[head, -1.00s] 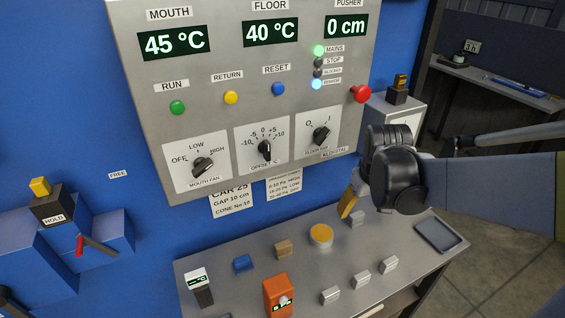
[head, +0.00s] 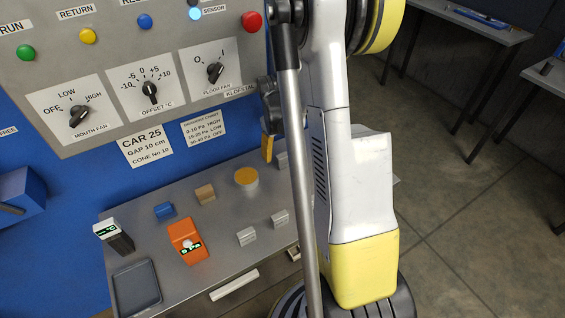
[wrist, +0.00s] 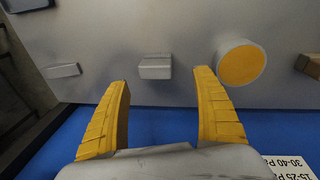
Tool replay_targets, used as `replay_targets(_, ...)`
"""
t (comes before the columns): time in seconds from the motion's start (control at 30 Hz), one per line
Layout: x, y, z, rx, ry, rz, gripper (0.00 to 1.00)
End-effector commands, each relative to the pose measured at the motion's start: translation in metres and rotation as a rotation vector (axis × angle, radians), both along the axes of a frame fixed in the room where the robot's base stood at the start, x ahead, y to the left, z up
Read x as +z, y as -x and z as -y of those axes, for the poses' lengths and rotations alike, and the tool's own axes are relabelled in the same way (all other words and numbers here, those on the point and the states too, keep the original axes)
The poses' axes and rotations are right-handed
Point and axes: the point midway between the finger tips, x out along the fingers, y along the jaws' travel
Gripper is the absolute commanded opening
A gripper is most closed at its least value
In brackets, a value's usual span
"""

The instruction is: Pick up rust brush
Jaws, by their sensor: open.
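No object in view is clearly recognisable as a brush. A small brown block (head: 205,193) on the metal table may be the rust brush, but I cannot tell for sure. It also shows at the right edge of the wrist view (wrist: 310,66). My gripper (wrist: 163,82) is open and empty, its two yellow fingers apart above the table. A grey block (wrist: 155,67) appears beyond the fingertips, between them. In the head view one yellow finger (head: 267,146) shows near the panel's lower right corner; my arm hides the rest.
On the metal table (head: 190,255) are a round yellow-topped tin (head: 246,177), a blue block (head: 165,211), an orange meter (head: 187,240), a white-topped meter (head: 113,235), grey blocks (head: 247,237) and a dark tray (head: 137,288). The control panel (head: 200,110) rises behind. My arm hides the table's right part.

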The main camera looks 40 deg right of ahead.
Motion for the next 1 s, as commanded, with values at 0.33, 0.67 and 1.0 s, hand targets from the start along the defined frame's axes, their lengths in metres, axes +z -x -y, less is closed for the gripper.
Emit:
replay_targets(0.33,-0.044,0.002,0.011,-0.001,0.000,0.000,0.77)
replay_targets(0.67,-0.053,0.001,0.013,0.000,0.000,0.001,0.75)
replay_targets(1.0,-0.053,0.001,0.013,0.000,0.000,0.000,0.19)
